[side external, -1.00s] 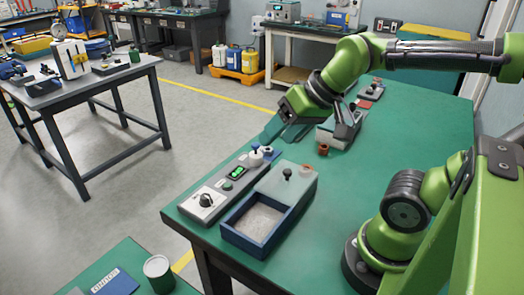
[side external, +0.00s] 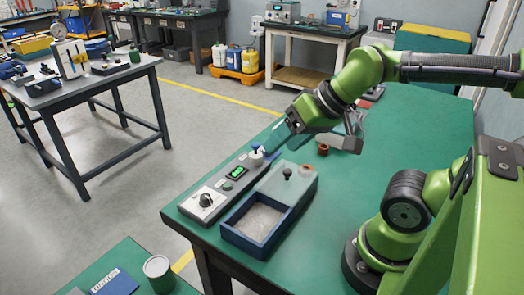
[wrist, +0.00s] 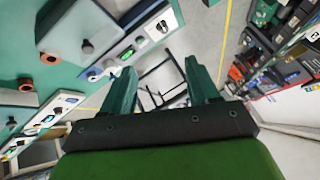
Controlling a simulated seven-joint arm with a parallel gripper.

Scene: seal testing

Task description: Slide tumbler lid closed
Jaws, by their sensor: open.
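The tumbler is a low blue open-topped box (side external: 236,238) on the green table. Its grey-green lid (side external: 271,182) with a black knob (side external: 287,173) covers the rear part, leaving the front compartment open with pale grey content showing. The lid also shows at upper left in the wrist view (wrist: 72,28), with its knob (wrist: 87,47). My gripper (side external: 279,134) is above the table behind the lid, apart from it. Its teal fingers are spread and empty in the wrist view (wrist: 162,75).
A grey control panel (side external: 219,193) with a dial and green display stands left of the box, with a white-and-blue knobbed piece (side external: 256,156) at its rear end. An orange-brown ring (side external: 323,149) lies behind the lid. The table right of the box is clear.

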